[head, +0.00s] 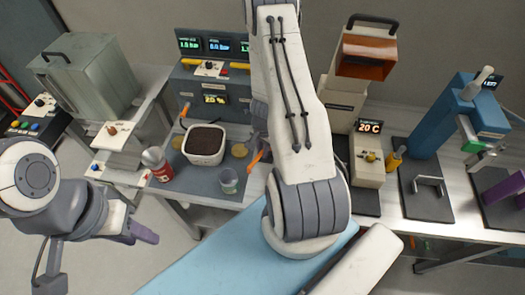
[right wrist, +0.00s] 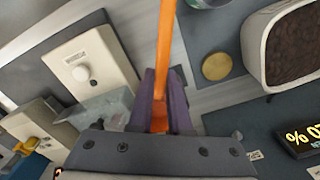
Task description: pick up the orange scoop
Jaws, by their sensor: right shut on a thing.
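The orange scoop shows as a short orange piece (head: 257,158) left of my right arm in the head view. In the right wrist view its orange handle (right wrist: 165,50) runs up from between the purple fingers of my right gripper (right wrist: 163,100). The right gripper is shut on it. In the head view my right arm hides that gripper and most of the scoop. My left gripper (head: 142,233) hangs at the left, over the floor and away from the scoop. I cannot tell whether its fingers are open or apart.
A white tub of dark grains (head: 204,145) stands on the bench, with a round tan disc (head: 240,150), a grey cup (head: 228,180) and a red can (head: 160,172) nearby. A machine with lit displays (head: 213,75) is behind. A station reading 20 C (head: 368,155) stands right of my arm.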

